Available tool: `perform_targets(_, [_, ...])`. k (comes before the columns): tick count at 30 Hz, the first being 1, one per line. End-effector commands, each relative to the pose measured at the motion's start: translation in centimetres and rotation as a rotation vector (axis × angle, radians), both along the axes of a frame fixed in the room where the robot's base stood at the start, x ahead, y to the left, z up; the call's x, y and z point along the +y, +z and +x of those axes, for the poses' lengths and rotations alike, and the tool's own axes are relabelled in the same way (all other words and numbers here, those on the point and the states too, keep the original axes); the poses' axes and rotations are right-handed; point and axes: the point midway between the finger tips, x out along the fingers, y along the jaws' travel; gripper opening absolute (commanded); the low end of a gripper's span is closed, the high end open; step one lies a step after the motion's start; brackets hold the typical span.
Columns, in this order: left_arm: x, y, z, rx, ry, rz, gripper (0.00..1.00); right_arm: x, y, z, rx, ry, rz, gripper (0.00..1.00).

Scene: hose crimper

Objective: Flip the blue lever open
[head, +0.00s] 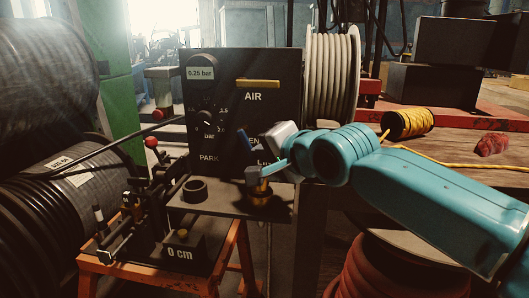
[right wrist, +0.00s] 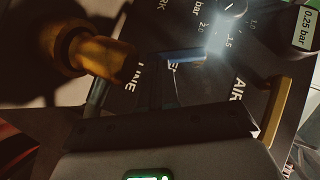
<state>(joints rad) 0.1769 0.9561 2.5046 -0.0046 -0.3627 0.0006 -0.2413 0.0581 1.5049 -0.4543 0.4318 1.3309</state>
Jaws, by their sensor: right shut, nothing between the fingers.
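The blue lever (head: 244,144) stands on the lower part of the dark control panel (head: 225,75), slanting up to the left beside partly covered lettering. In the right wrist view, a short blue strip of the lever (right wrist: 186,57) shows between the LINE and AIR labels. My right gripper (head: 262,160) is shut and empty, close in front of the panel just right of the lever. I cannot tell whether it touches the lever. The gripper and wrist hide part of the panel's lower right. My left gripper is not in view.
A brass fitting (head: 261,190) sits below my right gripper. A yellow bar (head: 258,84) crosses the panel above AIR. A crimping bench (head: 220,207) with a 0 cm display stands left, near large hose reels (head: 62,195). A pale hose reel (head: 330,75) stands behind.

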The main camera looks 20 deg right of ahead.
Motion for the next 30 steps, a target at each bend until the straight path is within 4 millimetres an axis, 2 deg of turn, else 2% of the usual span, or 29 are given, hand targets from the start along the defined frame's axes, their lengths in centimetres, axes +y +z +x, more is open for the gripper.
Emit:
perform_targets(7, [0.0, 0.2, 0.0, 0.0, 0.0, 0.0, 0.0, -0.2, 0.2, 0.0, 0.0, -0.001, 0.0, 0.0])
perform_targets(17, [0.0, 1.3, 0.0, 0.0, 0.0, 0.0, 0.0, -0.2, 1.6, 0.0, 0.0, -0.001, -0.001, 0.0])
perform_targets(30, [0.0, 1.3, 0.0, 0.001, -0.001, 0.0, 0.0, -0.2, 1.8, 0.0, -0.001, -0.001, -0.001, 0.0])
